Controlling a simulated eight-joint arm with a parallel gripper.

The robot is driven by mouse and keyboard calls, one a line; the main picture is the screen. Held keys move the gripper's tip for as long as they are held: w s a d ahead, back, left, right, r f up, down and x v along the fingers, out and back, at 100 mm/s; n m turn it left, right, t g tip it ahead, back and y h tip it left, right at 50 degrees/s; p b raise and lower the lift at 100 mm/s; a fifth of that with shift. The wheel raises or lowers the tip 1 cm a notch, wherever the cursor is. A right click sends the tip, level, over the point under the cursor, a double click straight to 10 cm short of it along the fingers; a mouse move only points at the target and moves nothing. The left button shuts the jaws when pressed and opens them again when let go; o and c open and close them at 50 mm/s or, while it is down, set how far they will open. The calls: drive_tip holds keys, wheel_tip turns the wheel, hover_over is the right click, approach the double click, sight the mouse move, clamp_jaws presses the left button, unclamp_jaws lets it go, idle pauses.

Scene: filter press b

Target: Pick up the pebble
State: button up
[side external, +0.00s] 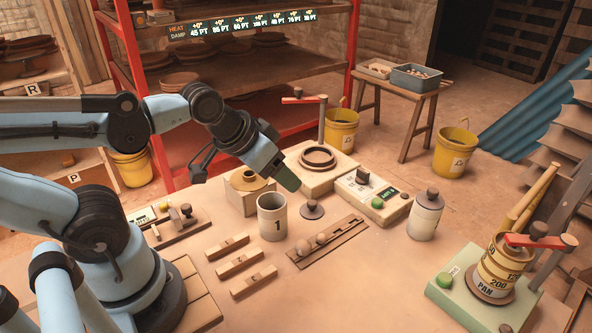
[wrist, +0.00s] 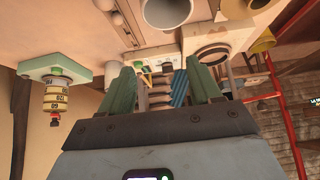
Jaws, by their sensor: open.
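Rounded brown stones rest in a long wooden holder (side external: 340,236) on the table. The larger pebble (side external: 303,247) is at its left part, and a smaller one (side external: 321,239) sits just right of it. In the wrist view the holder (wrist: 126,25) runs along the top edge, with small round items on it. My gripper (side external: 285,178) is raised above the table, behind and above the white cup marked 1 (side external: 272,217). In the wrist view its green fingers (wrist: 162,88) are spread apart with nothing held between them. It is clear of the pebbles.
A dark knobbed lid (side external: 312,209) lies between cup and holder. Several wooden blocks (side external: 228,247) lie left of the holder. A lidded white canister (side external: 426,215) and a green press base with stacked rings (side external: 497,268) stand right. A ringed block (side external: 318,165) stands behind.

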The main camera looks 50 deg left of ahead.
drive_tip(key=shift+c, duration=1)
drive_tip(key=n+g+h, duration=0.2)
drive_tip(key=g, duration=0.5)
approach(320, 235)
wheel_tip(320, 235, down, 3)
drive_tip(key=shift+s+f, duration=0.1)
drive_tip(key=shift+f, duration=0.1)
drive_tip(key=shift+w+d+f, duration=0.1)
drive_tip(key=shift+d+f, duration=0.15)
drive_tip(key=shift+f, duration=0.6)
drive_tip(key=shift+w+d+f, duration=0.1)
drive_tip(key=shift+d+f, duration=0.15)
drive_tip(key=shift+f, duration=0.6)
drive_tip(key=shift+w+d+f, duration=0.1)
drive_tip(key=shift+d+f, duration=0.15)
drive_tip(key=shift+f, duration=0.6)
drive_tip(key=shift+s, duration=0.1)
drive_tip(key=shift+c, duration=0.3)
clamp_jaws()
